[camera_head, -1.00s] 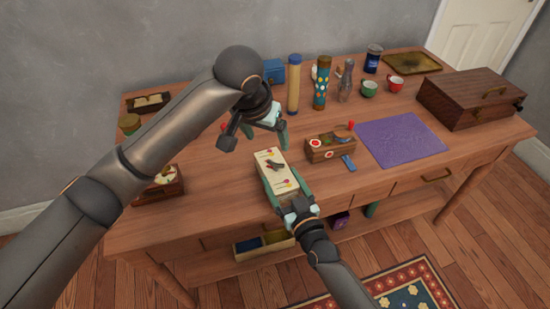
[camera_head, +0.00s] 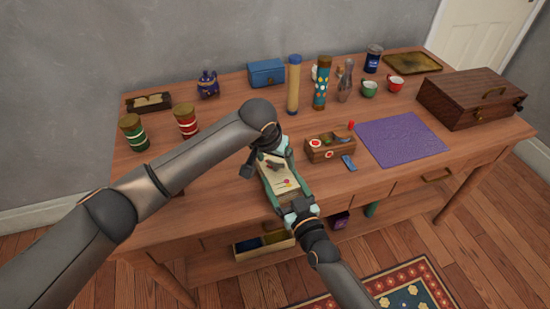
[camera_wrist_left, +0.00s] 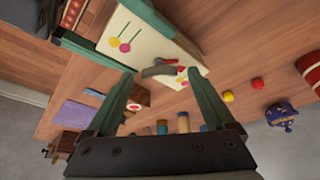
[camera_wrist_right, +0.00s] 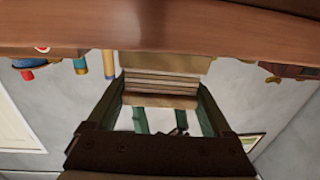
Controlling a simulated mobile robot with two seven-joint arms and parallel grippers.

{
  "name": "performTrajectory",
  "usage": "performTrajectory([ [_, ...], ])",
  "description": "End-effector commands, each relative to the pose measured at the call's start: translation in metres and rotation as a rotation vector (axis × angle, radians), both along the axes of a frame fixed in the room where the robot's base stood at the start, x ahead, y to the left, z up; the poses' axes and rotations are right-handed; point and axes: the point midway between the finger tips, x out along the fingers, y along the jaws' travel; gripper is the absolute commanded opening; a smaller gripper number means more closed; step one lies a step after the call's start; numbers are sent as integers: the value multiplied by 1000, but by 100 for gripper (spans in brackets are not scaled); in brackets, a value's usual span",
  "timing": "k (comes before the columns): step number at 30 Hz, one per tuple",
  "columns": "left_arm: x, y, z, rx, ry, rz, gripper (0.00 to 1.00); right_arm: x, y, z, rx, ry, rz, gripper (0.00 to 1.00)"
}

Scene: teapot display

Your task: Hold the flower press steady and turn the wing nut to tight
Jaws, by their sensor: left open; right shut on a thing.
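The flower press (camera_head: 284,183), a cream block with painted flowers, lies near the table's front edge. My right gripper (camera_head: 280,188) is shut on its sides from the front, and the layered end of the press (camera_wrist_right: 160,88) shows between the fingers in the right wrist view.
A small wooden box (camera_head: 330,148) stands just right of the press, with a blue block (camera_head: 349,162) near it. A purple mat (camera_head: 400,140) lies further right.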

Motion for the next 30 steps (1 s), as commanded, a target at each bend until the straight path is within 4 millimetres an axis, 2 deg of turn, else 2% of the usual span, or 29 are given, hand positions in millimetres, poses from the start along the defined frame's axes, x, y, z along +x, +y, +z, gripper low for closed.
performTrajectory([
  [7, 0, 0, 0, -1, 0, 0, 85, 1, 0, 2, 2, -5, -1, 5],
  [27, 0, 0, 0, 0, 0, 0, 10, 1, 0, 2, 2, -5, -1, 5],
  [30, 0, 0, 0, 0, 0, 0, 1, 1, 0, 2, 2, -5, -1, 5],
])
